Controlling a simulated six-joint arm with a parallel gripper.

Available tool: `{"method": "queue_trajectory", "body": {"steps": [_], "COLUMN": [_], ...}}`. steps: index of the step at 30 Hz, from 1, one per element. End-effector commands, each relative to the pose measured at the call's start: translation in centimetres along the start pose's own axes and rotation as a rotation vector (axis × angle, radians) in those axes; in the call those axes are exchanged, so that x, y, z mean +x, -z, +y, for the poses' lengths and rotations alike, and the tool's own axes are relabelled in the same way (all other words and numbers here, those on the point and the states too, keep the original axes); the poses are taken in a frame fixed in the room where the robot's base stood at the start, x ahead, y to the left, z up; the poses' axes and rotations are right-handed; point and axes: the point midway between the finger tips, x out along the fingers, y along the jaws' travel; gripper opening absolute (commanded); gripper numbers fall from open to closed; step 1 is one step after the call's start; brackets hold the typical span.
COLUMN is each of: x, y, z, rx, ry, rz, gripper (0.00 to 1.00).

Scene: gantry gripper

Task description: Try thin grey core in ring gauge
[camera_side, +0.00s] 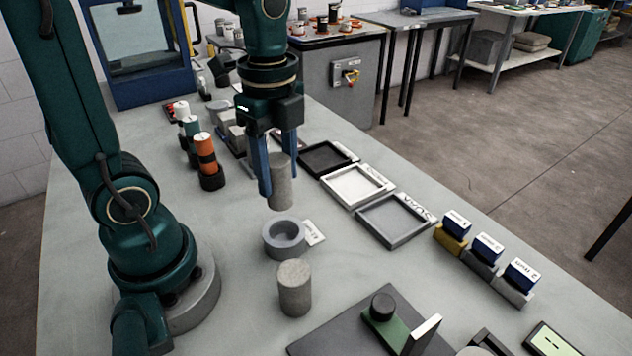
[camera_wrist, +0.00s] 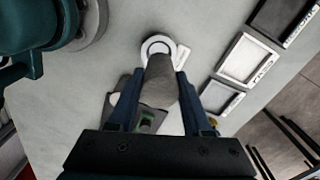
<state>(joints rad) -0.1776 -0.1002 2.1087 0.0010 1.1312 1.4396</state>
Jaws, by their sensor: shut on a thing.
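My gripper (camera_side: 279,184) is shut on a grey core (camera_side: 281,170), a speckled upright cylinder. The held core (camera_wrist: 162,80) also shows between the two blue fingers in the wrist view. The ring gauge (camera_side: 270,243), a thick grey-blue ring with a round hole, lies on the table below the held core and slightly nearer the side camera. In the wrist view the ring gauge (camera_wrist: 150,42) is partly hidden behind the core. The core appears above the ring and apart from it. A second grey core (camera_side: 295,289) stands upright nearer the side camera and looks wider.
A white label (camera_side: 314,232) lies beside the ring. Black (camera_side: 345,153), white (camera_side: 335,190) and grey (camera_side: 372,226) trays line the right side. Blue labelled blocks (camera_side: 487,248) stand farther right. A dark plate with a green fixture (camera_side: 388,335) lies in front. Coloured cylinders (camera_side: 204,150) stand left.

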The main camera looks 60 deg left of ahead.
Motion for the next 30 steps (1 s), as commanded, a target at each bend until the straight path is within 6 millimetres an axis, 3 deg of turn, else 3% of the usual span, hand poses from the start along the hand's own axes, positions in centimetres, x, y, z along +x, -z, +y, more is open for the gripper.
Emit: {"method": "queue_trajectory", "body": {"steps": [14,30], "x": [0.2,4.3], "y": [0.3,0.3], "z": [0.1,0.1], "rx": [0.015,0.014], "ry": [-0.002,-0.004], "rz": [0.0,-0.001], "gripper": [0.0,0.0]}}
